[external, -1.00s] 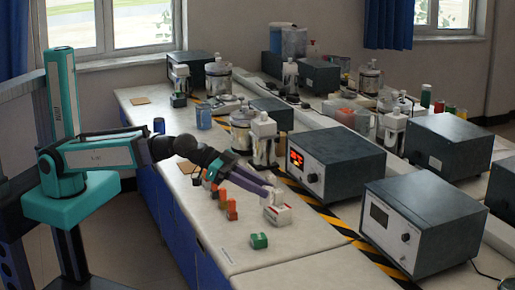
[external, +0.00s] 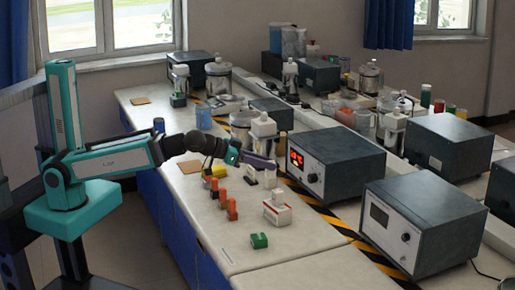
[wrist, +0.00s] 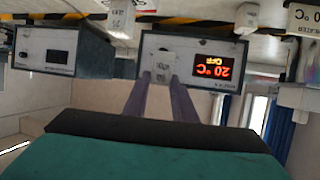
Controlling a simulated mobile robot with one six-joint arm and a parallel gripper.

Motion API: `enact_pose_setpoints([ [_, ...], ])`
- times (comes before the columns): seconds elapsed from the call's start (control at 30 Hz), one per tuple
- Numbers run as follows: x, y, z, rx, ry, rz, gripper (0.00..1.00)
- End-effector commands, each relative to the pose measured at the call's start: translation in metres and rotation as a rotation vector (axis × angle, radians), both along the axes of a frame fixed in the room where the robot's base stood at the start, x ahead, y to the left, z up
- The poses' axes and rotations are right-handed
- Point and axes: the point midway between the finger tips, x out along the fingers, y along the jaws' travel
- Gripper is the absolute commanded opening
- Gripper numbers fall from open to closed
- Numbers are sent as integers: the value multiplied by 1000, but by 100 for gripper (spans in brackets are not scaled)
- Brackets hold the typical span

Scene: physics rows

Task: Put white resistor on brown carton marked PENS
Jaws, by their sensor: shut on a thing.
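My gripper (external: 272,165) is raised above the bench, its purple fingers pointing right towards the lit instrument. In the wrist view its fingertips (wrist: 160,78) close on a small white block (wrist: 160,58), which I take for the white resistor; its shape is partly hidden. In the external view a small white piece (external: 270,179) shows just below the fingertips. Two flat brown pieces lie on the bench, one (external: 190,167) left of the gripper and one (external: 140,101) at the far left end. No PENS marking can be read on either, so I cannot tell which is the carton.
Orange blocks (external: 231,209), a yellow block (external: 219,171), a white-and-red block (external: 277,212) and a green block (external: 259,241) stand on the near bench. The lit instrument (external: 334,162) is close right of the gripper. The bench front between the green block and the edge is clear.

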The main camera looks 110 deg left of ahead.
Motion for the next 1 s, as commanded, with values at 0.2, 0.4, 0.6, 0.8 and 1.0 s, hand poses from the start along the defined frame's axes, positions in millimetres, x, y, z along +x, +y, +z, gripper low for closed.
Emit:
enact_pose_setpoints([
  [0.2, -34, 68, -11, 0, 0, 131, 2],
  [0.4, -70, 123, -18, -1, 1, 242, 2],
  [0.6, -109, 174, -24, 0, 0, 348, 2],
  [0.8, -152, 220, -31, -1, 0, 448, 2],
  [1.0, -197, 261, -37, 0, -1, 542, 2],
])
